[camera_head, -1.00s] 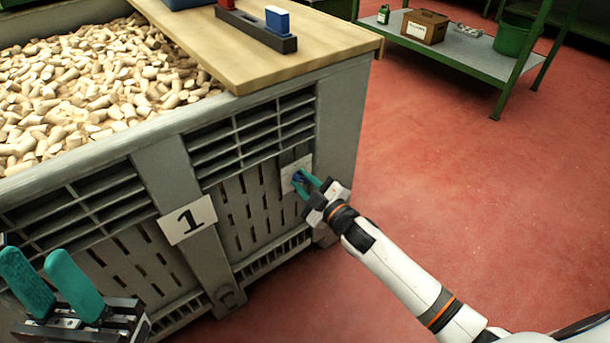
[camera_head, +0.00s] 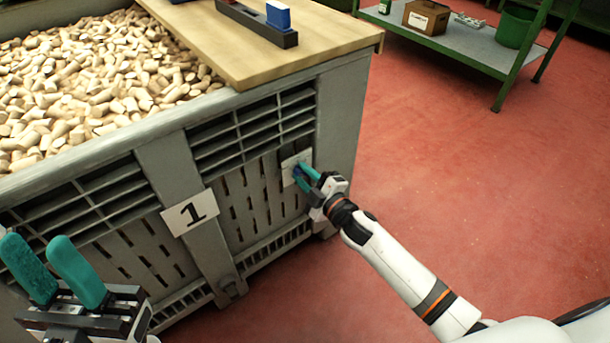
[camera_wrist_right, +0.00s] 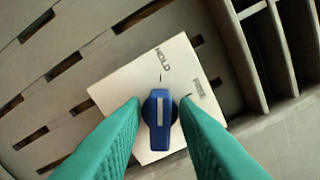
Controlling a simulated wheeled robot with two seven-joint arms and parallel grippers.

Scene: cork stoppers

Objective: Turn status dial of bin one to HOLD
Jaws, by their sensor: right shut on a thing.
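Bin one is the grey slatted bin (camera_head: 178,165) with a white number 1 plate (camera_head: 190,213) on its front. The status dial is a blue knob (camera_wrist_right: 159,135) with a white pointer line, on a white square plate (camera_wrist_right: 115,92) near the bin's right corner; the plate also shows in the head view (camera_head: 289,162). The pointer line points up in the wrist view, toward the tick beneath the word HOLD (camera_wrist_right: 162,60). Another label on the plate is too blurred to read. My right gripper (camera_wrist_right: 159,108) is shut on the knob, one teal finger each side. My left gripper (camera_head: 36,242) is open and empty at lower left.
The bin is full of corks (camera_head: 95,80). A wooden board (camera_head: 260,45) covers its right part and carries a dark rack with a blue block (camera_head: 278,15). A green shelf (camera_head: 450,45) stands at upper right. The red floor (camera_head: 460,160) right of the bin is clear.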

